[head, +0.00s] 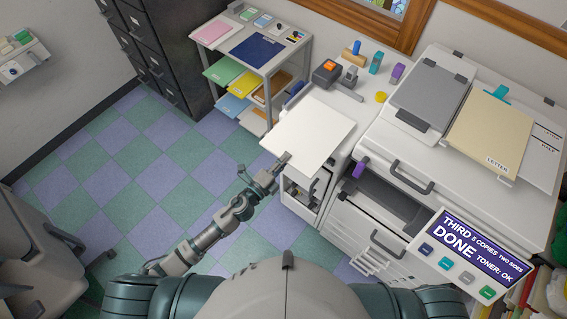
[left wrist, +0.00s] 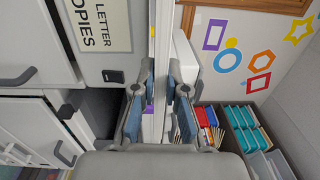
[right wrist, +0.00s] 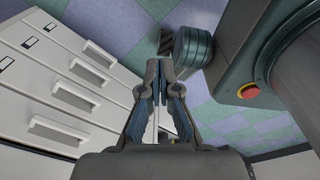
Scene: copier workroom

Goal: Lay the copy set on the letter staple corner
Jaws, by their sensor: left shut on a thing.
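The copy set (head: 308,135) is a flat white stack of paper. My left gripper (head: 283,161) is shut on its near left edge and holds it over the left end of the white counter. The left wrist view shows the set (left wrist: 159,45) edge-on between the fingers of the left gripper (left wrist: 160,88). A dark stapling device with an orange top (head: 327,72) stands on the counter just beyond the set. The set hides the surface under it, and I cannot make out a marked letter staple corner. My right gripper (right wrist: 161,88) is shut and empty beside white drawers.
The copier (head: 430,185) fills the right, with a cream LETTER folder (head: 490,132) on top and a DONE display (head: 470,245) in front. A shelf cart (head: 262,50) with coloured papers stands behind left. Small tools and a yellow disc (head: 381,97) sit along the counter.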

